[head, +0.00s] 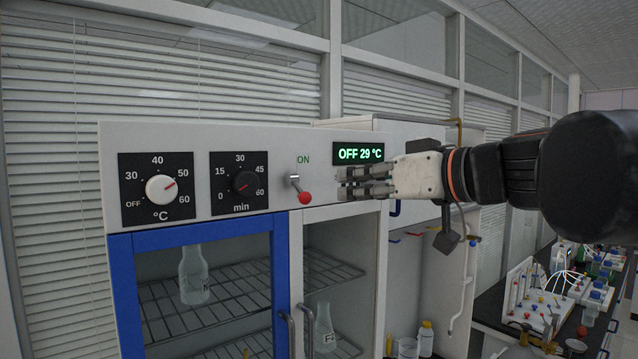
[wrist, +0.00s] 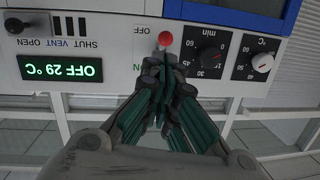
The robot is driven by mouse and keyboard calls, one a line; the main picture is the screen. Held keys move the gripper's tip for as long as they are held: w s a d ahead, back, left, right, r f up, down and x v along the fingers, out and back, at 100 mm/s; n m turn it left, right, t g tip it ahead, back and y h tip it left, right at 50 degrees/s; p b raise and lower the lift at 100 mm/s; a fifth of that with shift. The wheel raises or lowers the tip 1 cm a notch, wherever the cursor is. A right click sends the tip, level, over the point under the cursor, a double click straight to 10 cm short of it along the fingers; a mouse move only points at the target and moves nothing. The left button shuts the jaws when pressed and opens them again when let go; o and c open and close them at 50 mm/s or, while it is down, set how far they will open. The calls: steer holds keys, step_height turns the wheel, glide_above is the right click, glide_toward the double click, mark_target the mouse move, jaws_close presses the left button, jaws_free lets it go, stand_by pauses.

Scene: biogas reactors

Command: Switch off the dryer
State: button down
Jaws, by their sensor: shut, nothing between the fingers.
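The dryer (head: 225,137) has a white front panel with a display (head: 359,153) reading "OFF 29 °C". Its toggle switch (head: 295,181) has a red ball tip (head: 305,198) and points downward, away from the "ON" label above. In the upside-down wrist view the red ball (wrist: 165,39) sits beside the "OFF" label, with the lever's base hidden behind the fingers. My gripper (head: 345,184) is shut and empty, just right of the switch in the head view, with a small visible gap. Its fingertips (wrist: 164,68) also show in the wrist view.
A white temperature knob (head: 160,188) and a black timer knob (head: 245,183) are left of the switch. Below are a blue-framed door (head: 122,290) and shelves with flasks (head: 194,275). A bench (head: 490,317) with lab equipment stands at the right.

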steer(key=f+v, duration=0.1)
steer(key=v, duration=0.6)
steer(key=shift+f+b, duration=0.25)
steer(key=shift+b, duration=0.1)
steer(key=s+d+f+m+g+h+b, duration=0.1)
steer(key=f+b, duration=0.7)
steer(key=f, duration=1.4)
steer(key=s+d+f+m+g+h+b, duration=0.2)
steer(key=s+f+h+b, duration=0.4)
steer(key=f, duration=1.6)
steer(key=s+d+f+m+g+h+b, duration=0.2)
steer(key=f+b, duration=0.9)
steer(key=f, duration=1.1)
steer(key=shift+s+d+f+m+h+b, duration=0.25)
steer(key=shift+s+d+m+h+b, duration=0.15)
steer(key=shift+s+d+m+h, duration=0.5)
